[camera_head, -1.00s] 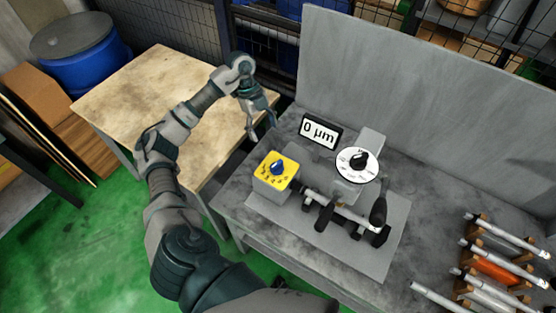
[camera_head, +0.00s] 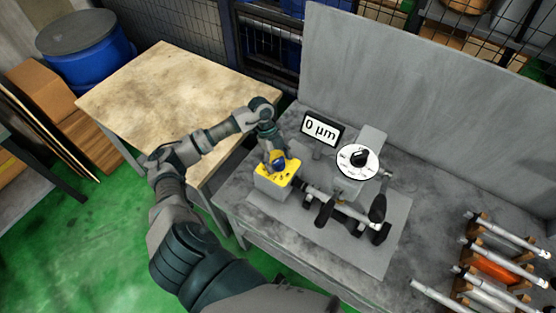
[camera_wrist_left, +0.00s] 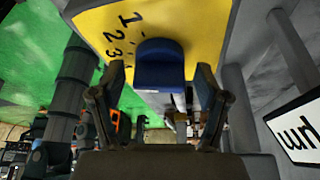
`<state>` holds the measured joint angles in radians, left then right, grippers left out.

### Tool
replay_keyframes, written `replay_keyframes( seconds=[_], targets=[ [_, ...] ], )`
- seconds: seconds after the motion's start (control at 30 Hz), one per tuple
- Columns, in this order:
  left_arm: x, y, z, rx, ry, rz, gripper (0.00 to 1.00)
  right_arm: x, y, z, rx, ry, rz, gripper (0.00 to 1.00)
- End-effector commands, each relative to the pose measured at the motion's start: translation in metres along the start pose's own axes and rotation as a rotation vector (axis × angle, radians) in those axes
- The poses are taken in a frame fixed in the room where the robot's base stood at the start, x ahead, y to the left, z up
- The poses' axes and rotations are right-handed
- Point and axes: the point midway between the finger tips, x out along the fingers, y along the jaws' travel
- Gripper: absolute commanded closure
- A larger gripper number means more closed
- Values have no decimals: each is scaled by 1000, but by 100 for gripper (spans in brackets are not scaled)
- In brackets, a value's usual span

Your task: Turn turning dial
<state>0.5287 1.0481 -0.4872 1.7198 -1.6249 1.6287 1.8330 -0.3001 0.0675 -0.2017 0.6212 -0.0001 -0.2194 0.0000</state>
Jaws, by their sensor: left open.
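The turning dial is a blue knob (camera_wrist_left: 160,62) on a yellow plate with numbers (camera_wrist_left: 100,22), on top of a grey box. In the head view the yellow plate (camera_head: 290,179) is partly covered by my left gripper (camera_head: 276,154), which points down over the blue knob. In the left wrist view my left gripper (camera_wrist_left: 160,92) is open, with one finger on each side of the blue knob. I cannot tell whether the fingers touch it. My right gripper is not in view.
A white round dial with a black knob (camera_head: 358,160) and a display reading 0 µm (camera_head: 321,129) stand right of the box. Black handles (camera_head: 377,208) stick up nearby. A rack of rods (camera_head: 495,260) is at the far right. A wooden table (camera_head: 150,90) is at the left.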

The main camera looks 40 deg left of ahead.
Motion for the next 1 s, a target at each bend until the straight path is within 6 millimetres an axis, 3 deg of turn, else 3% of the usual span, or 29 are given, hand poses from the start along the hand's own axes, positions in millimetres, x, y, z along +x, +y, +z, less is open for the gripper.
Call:
replay_keyframes(
  seconds=[0.07,0.3,0.67,1.0],
  targets=[
    [0,0,0,0,0,0,25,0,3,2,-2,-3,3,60],
    [0,0,3,0,4,-1,82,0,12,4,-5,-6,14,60],
    [-2,-1,4,34,1,12,83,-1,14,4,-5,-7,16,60],
    [-3,-2,5,237,-2,95,83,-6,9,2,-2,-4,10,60]
  ],
)
